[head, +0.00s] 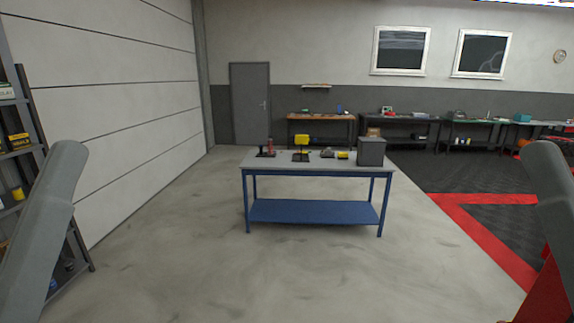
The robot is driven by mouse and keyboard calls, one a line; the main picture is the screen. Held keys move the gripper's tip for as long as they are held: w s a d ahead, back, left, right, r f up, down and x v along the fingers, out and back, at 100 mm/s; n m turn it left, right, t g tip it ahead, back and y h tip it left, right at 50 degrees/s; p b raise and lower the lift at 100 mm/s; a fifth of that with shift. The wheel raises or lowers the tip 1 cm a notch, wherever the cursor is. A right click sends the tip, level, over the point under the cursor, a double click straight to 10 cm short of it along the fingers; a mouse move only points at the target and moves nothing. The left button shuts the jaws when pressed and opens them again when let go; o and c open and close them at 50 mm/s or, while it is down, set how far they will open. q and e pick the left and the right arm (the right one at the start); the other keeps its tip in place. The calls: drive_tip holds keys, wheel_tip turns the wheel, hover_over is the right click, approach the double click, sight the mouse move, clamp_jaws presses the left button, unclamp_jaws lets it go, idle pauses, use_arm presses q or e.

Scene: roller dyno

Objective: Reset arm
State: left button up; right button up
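Two grey links of my arms show at the edges of the head view, one at the left and one at the right. Neither gripper is in the picture, so whether they are open or shut is hidden. Neither visible link touches anything that I can see.
A blue workbench (312,211) with a grey top stands ahead, carrying a grey box (371,152), a yellow item (302,140) and small things. A shelf rack (22,75) stands close at left. A red object (546,297) is at lower right. The concrete floor (190,255) before the bench is clear.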

wheel_tip(320, 180, up, 19)
drive_tip(key=p, duration=1.5)
drive_tip(key=shift+f, duration=0.15)
